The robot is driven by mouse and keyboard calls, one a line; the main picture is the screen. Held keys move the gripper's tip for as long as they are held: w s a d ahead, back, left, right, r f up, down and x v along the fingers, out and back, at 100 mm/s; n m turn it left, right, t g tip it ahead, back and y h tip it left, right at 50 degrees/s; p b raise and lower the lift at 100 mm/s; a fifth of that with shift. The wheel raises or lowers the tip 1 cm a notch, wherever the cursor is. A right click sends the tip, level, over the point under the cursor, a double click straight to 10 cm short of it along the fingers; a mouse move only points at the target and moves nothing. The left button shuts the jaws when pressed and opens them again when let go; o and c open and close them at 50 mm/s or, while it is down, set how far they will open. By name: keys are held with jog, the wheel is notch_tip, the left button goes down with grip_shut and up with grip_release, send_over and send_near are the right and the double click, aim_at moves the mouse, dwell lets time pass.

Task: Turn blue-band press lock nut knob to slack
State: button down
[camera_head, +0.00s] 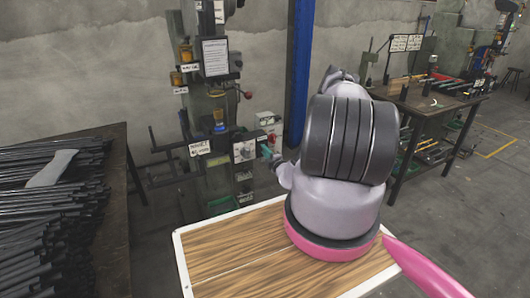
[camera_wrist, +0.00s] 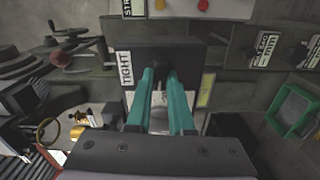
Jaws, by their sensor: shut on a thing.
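The press (camera_head: 217,95) stands against the wall in the head view, with a small blue part low on its column. My gripper (camera_head: 268,152) reaches to the press's lower front, beside a panel with a white face (camera_head: 244,151). In the wrist view my gripper (camera_wrist: 164,74) has its two teal fingers shut on a dark knob (camera_wrist: 164,66) on a dark block. The fingers hide much of the knob, and its exact angle is hard to tell. A white TIGHT label (camera_wrist: 125,69) is left of the fingers and a yellow-green label (camera_wrist: 206,91) right.
A table with dark rods (camera_head: 40,200) stands at left. A workbench with tools (camera_head: 432,100) is at right. In the wrist view, a red-knobbed lever (camera_wrist: 62,58) is at left and a green bin (camera_wrist: 292,110) at right.

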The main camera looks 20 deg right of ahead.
dwell(0.4)
jog(key=c, duration=0.8)
grip_release()
jog(key=shift+s, duration=0.1)
jog(key=s, duration=1)
jog(key=shift+s+d, duration=0.15)
jog(key=shift+s, duration=0.2)
